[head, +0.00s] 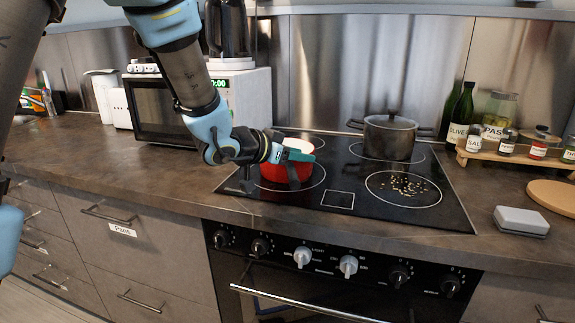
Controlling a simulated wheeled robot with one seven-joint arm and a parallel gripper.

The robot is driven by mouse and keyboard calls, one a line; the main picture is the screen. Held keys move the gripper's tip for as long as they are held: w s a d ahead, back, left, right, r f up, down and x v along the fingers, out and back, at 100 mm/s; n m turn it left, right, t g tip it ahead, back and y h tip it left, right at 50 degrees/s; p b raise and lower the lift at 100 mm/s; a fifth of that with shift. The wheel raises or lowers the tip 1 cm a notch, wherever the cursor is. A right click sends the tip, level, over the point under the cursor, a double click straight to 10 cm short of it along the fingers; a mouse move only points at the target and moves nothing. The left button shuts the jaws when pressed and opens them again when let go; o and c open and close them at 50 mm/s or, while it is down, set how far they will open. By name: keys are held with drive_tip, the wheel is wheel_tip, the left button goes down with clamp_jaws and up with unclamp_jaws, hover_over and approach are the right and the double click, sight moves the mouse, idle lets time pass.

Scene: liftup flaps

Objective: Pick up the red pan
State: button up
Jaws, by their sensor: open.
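The red pan (285,175) stands upright on the left front part of the black stove top. Its inside looks pale at the rim. My gripper (300,154) is at the pan's rim, seen from the side, with teal fingers reaching over the pan's near top edge. The gripper is open. My wrist comes in from the left and covers part of the pan's left side. A pan handle cannot be made out clearly. Whether the fingers touch the pan cannot be told.
A grey lidded pot (389,137) stands at the back right of the stove (338,199). Scattered bits (404,186) lie on the front right burner. A microwave (163,110) stands behind my arm. Bottles and jars (507,142) stand on the right. The left counter (75,150) is mostly clear.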

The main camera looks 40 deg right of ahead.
drive_tip(key=shift+d+f, duration=0.1)
drive_tip(key=shift+d, duration=0.15)
drive_tip(key=shift+c, duration=0.4)
clamp_jaws()
idle(0.9)
